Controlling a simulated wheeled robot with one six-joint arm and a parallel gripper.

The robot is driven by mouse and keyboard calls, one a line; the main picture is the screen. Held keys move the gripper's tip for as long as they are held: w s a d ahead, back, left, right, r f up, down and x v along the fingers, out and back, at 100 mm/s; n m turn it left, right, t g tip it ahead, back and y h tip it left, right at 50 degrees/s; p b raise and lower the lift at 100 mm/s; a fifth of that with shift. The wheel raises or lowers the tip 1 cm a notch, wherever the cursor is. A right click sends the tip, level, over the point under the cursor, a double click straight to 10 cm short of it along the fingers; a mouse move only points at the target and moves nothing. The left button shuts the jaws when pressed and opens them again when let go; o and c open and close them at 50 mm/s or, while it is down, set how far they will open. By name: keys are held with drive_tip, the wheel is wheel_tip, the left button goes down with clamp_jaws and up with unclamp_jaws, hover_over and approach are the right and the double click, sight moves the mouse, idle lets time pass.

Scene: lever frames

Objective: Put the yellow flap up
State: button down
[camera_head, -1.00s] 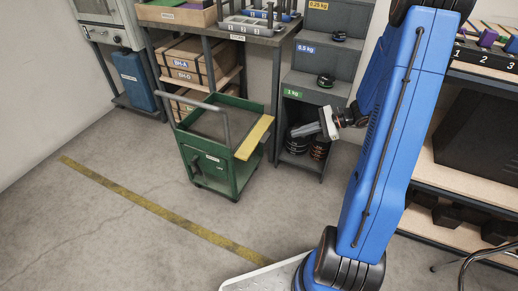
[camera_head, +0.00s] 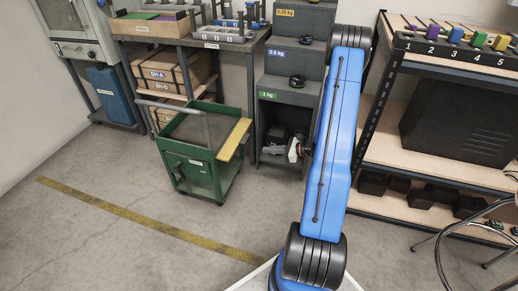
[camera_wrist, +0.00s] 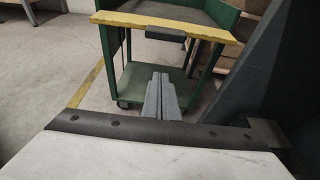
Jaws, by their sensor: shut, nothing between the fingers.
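The yellow flap (camera_head: 234,140) is a narrow strip along the right side of the green cart (camera_head: 186,171), at the height of its top. In the wrist view the flap (camera_wrist: 115,20) crosses the top of the picture, looking about level, with a dark block (camera_wrist: 165,33) on its near edge. My gripper (camera_head: 293,150) is right of the cart, partly hidden by my blue arm. In the wrist view my gripper (camera_wrist: 161,80) has its fingers together and empty. They point at the cart, below the flap in the picture and apart from it.
A grey stepped weight shelf (camera_head: 285,95) stands right behind my gripper. A workbench (camera_head: 215,42) with boxes is behind the cart. A shelf unit (camera_head: 400,140) is on the right. The floor left of and before the cart is open, with a yellow line (camera_head: 140,217).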

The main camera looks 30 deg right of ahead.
sight(239, 138)
drive_tip(key=w+a+r, duration=0.1)
drive_tip(key=w+a, duration=0.4)
drive_tip(key=w, duration=0.1)
drive_tip(key=shift+w+a+r, duration=0.15)
drive_tip(key=shift+w+r, duration=0.05)
drive_tip(key=shift+w, duration=0.15)
drive_tip(key=shift+r, duration=0.15)
idle(0.5)
